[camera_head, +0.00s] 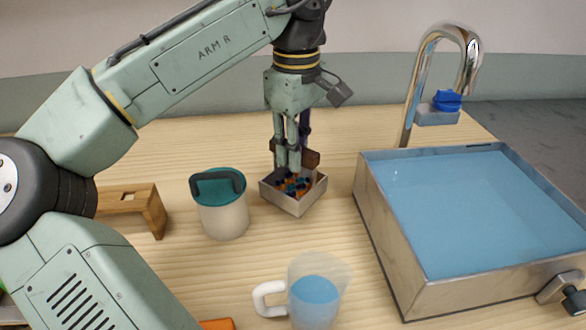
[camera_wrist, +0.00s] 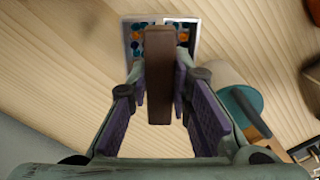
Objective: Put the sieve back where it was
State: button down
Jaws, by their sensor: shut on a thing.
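The sieve (camera_head: 318,194) looks like a small square metal tray with a brown handle. Blue and orange pieces lie in it. It sits at or close to the wooden table (camera_head: 350,120), and I cannot tell if it touches. My gripper (camera_head: 292,160) points down over it. In the wrist view the brown handle of the sieve (camera_wrist: 158,60) stands between the purple pads of my gripper (camera_wrist: 160,88), which is shut on it. The handle hides part of the tray behind it.
A wooden stand (camera_head: 150,205) and a pot with a green lid (camera_head: 222,215) stand to the left. A jug of blue water (camera_head: 316,295) stands in front. A metal basin (camera_head: 385,240) full of water and a tap (camera_head: 412,90) are on the right.

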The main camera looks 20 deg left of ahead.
aim_at(295, 193)
jog(key=shift+f, duration=1.95)
jog(key=shift+f, duration=0.2)
jog(key=c, duration=1.5)
grip_release()
jog(key=shift+o, duration=0.2)
notch_tip(295, 193, up, 12)
jog(key=shift+r, duration=0.2)
